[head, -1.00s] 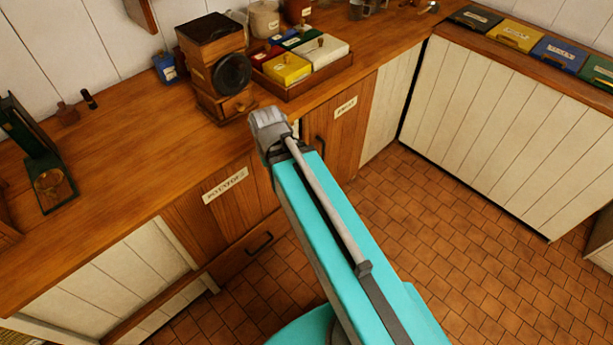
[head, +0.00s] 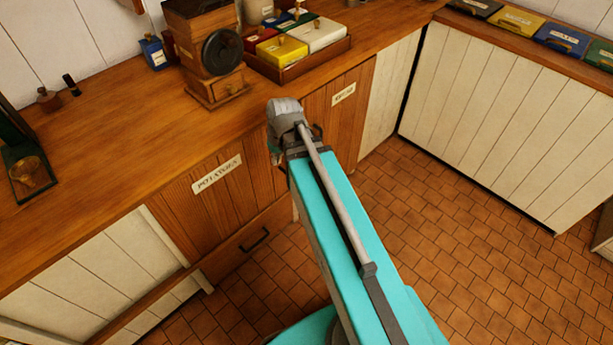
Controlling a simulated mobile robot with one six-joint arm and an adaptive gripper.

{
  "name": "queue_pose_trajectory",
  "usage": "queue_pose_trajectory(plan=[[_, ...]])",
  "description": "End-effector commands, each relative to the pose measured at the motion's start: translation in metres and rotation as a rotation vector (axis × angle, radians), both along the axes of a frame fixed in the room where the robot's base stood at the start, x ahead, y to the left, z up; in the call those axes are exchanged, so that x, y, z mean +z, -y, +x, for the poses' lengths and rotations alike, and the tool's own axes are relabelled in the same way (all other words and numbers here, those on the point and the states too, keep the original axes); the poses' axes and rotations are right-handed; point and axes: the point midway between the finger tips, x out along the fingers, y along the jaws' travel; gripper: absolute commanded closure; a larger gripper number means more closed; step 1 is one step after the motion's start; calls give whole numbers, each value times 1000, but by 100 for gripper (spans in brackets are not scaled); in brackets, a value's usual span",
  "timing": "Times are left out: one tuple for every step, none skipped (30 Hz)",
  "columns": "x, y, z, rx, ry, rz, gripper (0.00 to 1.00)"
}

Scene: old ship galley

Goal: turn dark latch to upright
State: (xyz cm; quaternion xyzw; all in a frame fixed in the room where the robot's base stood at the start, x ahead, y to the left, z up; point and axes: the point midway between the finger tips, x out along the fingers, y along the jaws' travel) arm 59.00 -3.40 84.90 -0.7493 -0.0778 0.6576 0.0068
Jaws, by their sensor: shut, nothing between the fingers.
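I cannot make out the dark latch for certain. A small dark fitting (head: 317,130) shows on the wooden cupboard front, just right of my arm's end and partly covered by it. My arm reaches up from the bottom to the two labelled cupboard doors below the counter. The left door (head: 235,190) is mostly clear, and the right door (head: 350,110) is partly behind the arm. My gripper's fingers are hidden behind the arm's end. Whether they touch anything cannot be seen.
The wooden counter (head: 110,150) runs above the doors. A coffee grinder (head: 205,50) and a tray (head: 340,50) of coloured boxes stand near its edge. A drawer with a dark handle (head: 255,240) is below the left door. The tiled floor (head: 470,240) is clear at right.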

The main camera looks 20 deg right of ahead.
Motion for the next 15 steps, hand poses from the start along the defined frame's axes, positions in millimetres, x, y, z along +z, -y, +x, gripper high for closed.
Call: queue_pose_trajectory(plan=[[-21, 6, 8, 9, 16, 11, 100], [-26, 9, 11, 14, 27, 17, 100], [-34, 12, 16, 22, 42, 26, 100], [-39, 15, 19, 29, 52, 31, 100], [-45, 18, 23, 35, 63, 37, 100], [-52, 22, 27, 42, 78, 45, 100], [-57, 25, 31, 48, 90, 50, 100], [-62, 28, 34, 54, 101, 55, 100], [-69, 32, 38, 60, 117, 61, 100], [-75, 36, 42, 66, 128, 66, 100], [-80, 39, 45, 71, 141, 69, 100], [-87, 43, 49, 79, 157, 76, 100], [-92, 47, 52, 83, 168, 79, 100], [-97, 51, 56, 88, 181, 82, 100], [-104, 56, 60, 93, 198, 87, 100]])
